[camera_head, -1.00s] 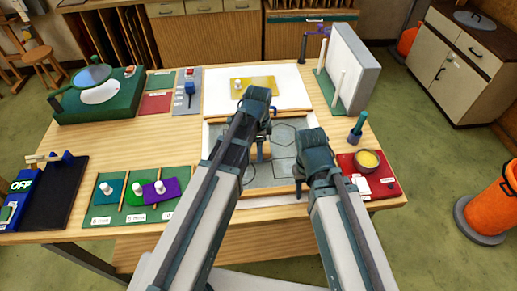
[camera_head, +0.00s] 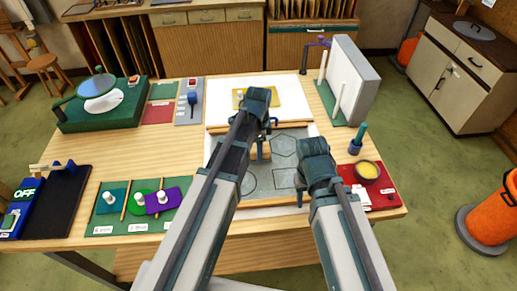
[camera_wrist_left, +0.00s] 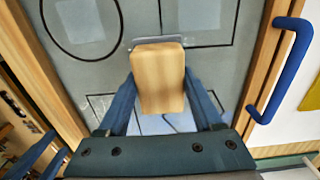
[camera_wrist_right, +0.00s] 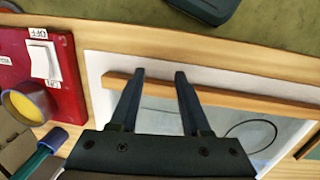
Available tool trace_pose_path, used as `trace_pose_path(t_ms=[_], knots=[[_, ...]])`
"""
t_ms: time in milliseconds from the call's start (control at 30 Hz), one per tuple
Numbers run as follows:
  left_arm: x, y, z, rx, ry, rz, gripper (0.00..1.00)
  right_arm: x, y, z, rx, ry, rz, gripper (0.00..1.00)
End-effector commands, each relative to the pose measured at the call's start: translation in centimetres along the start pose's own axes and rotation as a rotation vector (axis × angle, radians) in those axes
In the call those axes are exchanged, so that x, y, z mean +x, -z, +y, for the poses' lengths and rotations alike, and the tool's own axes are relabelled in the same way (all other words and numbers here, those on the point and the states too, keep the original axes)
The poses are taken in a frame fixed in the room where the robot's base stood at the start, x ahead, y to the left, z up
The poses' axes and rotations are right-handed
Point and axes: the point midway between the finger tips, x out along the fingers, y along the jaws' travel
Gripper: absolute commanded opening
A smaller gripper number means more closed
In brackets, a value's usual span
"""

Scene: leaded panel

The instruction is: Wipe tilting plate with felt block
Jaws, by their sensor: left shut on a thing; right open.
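The tilting plate (camera_head: 289,150) is a grey panel with dark outlined shapes, framed by wooden rails, in the middle of the table. It also shows in the left wrist view (camera_wrist_left: 205,58) with a blue handle (camera_wrist_left: 284,72) on the right rail. My left gripper (camera_wrist_left: 160,92) is shut on the felt block (camera_wrist_left: 157,65), a tan wooden block with a thin grey edge at its far end. The block is over the plate; contact is hard to tell. My right gripper (camera_wrist_right: 160,78) is open and empty above the plate's front wooden rail (camera_wrist_right: 225,98).
A red base (camera_head: 384,198) with a yellow-filled bowl (camera_head: 368,170) and an OFF switch (camera_wrist_right: 43,62) stands right of the plate. Behind lies a yellow pane (camera_head: 283,97) with a white knob. Coloured pieces (camera_head: 163,199) sit on a green board at left. An upright grey slab (camera_head: 352,80) stands back right.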

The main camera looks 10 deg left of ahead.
Motion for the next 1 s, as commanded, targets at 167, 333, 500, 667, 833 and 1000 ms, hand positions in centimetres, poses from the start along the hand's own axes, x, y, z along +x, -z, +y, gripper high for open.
trace_pose_path(t_ms=[167, 333, 500, 667, 833, 1000], knots=[[-2.3, 0.0, 0.0, 0.0, 0.0, 0.0, 0.15, -2.3, -0.1, 0.2, 0.0, 0.0, 0.0, 0.47], [-4.0, 0.0, 0.0, 0.0, 0.0, 0.0, 0.15, -3.9, -0.2, 0.4, 0.0, 0.0, 0.0, 0.47], [-5.0, 0.0, 0.0, 0.0, 0.0, 0.0, 0.15, -5.0, -0.3, 0.5, 0.0, 0.0, 0.0, 0.47], [-4.9, 0.0, 0.0, 0.0, 0.0, 0.0, 0.15, -4.8, -0.3, 0.5, 0.0, 0.0, 0.0, 0.47], [-5.0, 0.0, 0.0, 0.0, 0.0, 0.0, 0.15, -4.9, -0.3, 0.5, 0.0, 0.0, 0.0, 0.47], [-6.0, 0.0, 0.0, 0.0, 0.0, 0.0, 0.15, -5.9, -0.3, 0.6, 0.0, 0.0, 0.0, 0.47]])
